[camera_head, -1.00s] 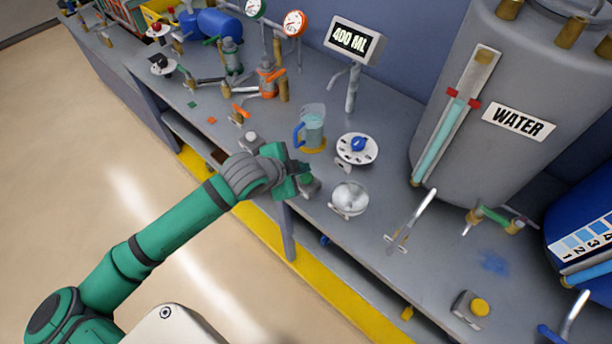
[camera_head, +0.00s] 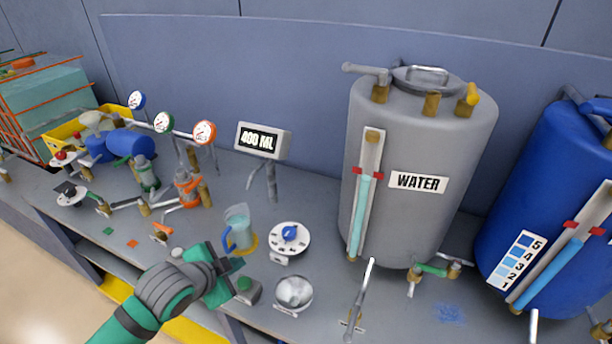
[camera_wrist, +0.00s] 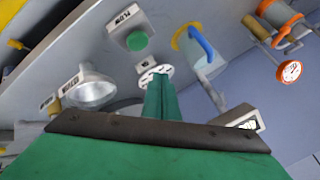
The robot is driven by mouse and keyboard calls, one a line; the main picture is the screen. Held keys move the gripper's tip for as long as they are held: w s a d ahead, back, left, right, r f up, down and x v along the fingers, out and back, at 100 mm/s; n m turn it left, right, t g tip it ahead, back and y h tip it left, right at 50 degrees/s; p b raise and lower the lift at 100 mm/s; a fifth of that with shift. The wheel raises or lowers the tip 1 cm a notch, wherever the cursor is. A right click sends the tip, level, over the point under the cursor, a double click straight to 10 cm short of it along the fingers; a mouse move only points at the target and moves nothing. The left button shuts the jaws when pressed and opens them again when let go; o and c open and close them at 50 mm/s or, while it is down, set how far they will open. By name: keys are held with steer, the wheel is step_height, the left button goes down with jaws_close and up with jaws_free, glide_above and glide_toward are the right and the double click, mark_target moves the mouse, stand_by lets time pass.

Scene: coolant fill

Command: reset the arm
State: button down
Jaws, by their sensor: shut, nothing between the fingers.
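My green arm reaches in from the lower left in the head view. My gripper (camera_head: 226,270) is over the front edge of the bench, just left of a green button on a grey box (camera_head: 246,288). In the wrist view its green fingers (camera_wrist: 161,98) are together with nothing between them. The button also shows in the wrist view (camera_wrist: 137,40), labelled FLOW, apart from the fingers. A measuring jug with a blue handle (camera_head: 239,230) stands behind my gripper on a yellow ring.
A white dial with a blue knob (camera_head: 290,238) and a silver dome (camera_head: 293,292) sit right of my gripper. A grey WATER tank (camera_head: 425,140) and a blue tank (camera_head: 545,210) stand further right. A display (camera_head: 262,141) reads 400 ML. Valves and gauges (camera_head: 204,132) crowd the left.

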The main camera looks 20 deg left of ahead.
steer(key=shift+f, duration=0.1)
steer(key=s+f+n, duration=0.2)
steer(key=s+f, duration=0.9)
steer(key=s, duration=0.1)
steer(key=s+d+f+t, duration=0.1)
steer(key=s+d+f, duration=0.5)
steer(key=s, duration=0.2)
steer(key=s+d+f+n, duration=0.2)
steer(key=s+d, duration=0.2)
steer(key=d, duration=0.2)
steer(key=s+d+r+n+t, duration=0.2)
steer(key=d+r, duration=0.2)
steer(key=d, duration=0.6)
steer(key=s+d+r+n+t, duration=0.1)
steer(key=d+r+n+t, duration=0.1)
steer(key=d, duration=0.8)
step_height(320, 180, up, 2)
steer(key=shift+s+r+n+t, duration=0.1)
steer(key=shift+s+n+t, duration=0.3)
steer(key=shift+t, duration=0.2)
